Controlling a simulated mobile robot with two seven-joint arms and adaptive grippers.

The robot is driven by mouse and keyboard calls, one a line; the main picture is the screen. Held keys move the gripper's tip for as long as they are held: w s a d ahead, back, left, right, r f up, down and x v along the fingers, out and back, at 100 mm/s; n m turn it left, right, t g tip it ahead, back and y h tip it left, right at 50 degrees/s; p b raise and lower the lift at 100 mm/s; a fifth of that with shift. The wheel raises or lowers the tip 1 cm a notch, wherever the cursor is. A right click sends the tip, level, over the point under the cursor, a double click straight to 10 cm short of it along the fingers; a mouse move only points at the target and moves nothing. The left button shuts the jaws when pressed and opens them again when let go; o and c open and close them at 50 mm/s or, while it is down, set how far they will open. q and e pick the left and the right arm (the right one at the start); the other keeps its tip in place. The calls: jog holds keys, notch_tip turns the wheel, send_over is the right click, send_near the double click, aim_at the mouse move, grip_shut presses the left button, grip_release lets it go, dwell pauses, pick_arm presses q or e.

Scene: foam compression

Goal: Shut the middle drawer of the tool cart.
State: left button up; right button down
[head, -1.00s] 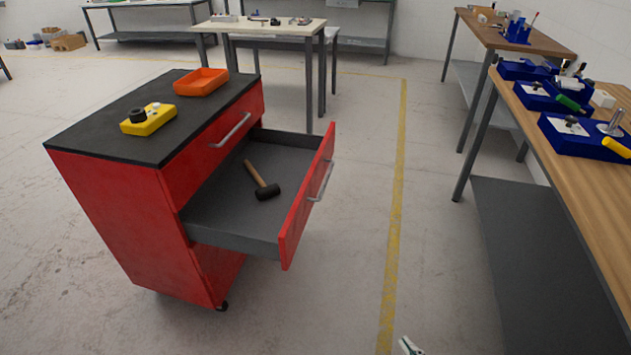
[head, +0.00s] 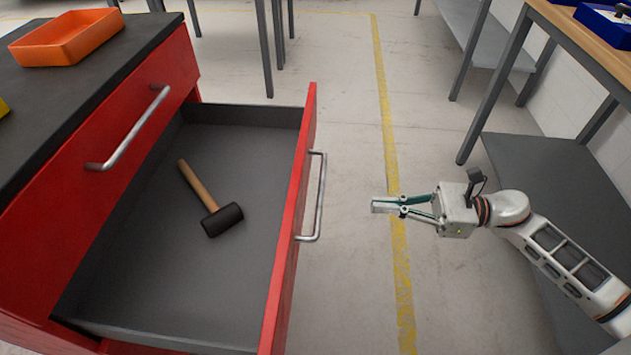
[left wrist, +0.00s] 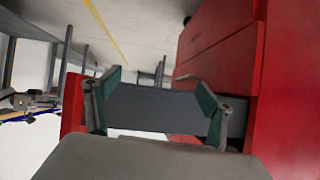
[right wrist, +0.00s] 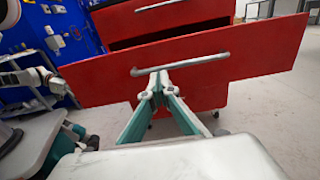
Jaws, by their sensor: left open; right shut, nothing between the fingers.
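The red tool cart (head: 100,150) stands at the left in the head view. Its middle drawer (head: 240,150) is pulled well out, with a red front and a silver bar handle (head: 319,197). A black-headed mallet (head: 223,219) with a wooden shaft lies in it. My right gripper (head: 376,205) is shut and empty, to the right of the drawer front and apart from it. In the right wrist view the fingers (right wrist: 159,82) point at the drawer front (right wrist: 220,65), just below its handle. My left gripper (left wrist: 160,90) is open and shows only in its wrist view, near red cart panels.
An orange tray (head: 66,38) sits on the black cart top. A workbench with a grey lower shelf (head: 530,170) stands to the right, close to my right arm. Floor with a yellow line (head: 390,130) lies between the cart and the bench.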

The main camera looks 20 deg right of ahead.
send_near(299, 200)
jog(key=x, duration=0.5)
jog(key=shift+w+a+p, duration=0.1)
jog(key=shift+w+p, duration=0.1)
jog(key=shift+p, duration=0.15)
pick_arm(q)
jog(key=shift+s+a+f, duration=0.3)
jog(key=shift+s+a, duration=0.05)
jog(key=shift+s, duration=0.2)
pick_arm(e)
jog(key=shift+x, duration=0.75)
pick_arm(q)
jog(key=shift+w+r, duration=0.15)
pick_arm(e)
jog(key=shift+f, duration=0.1)
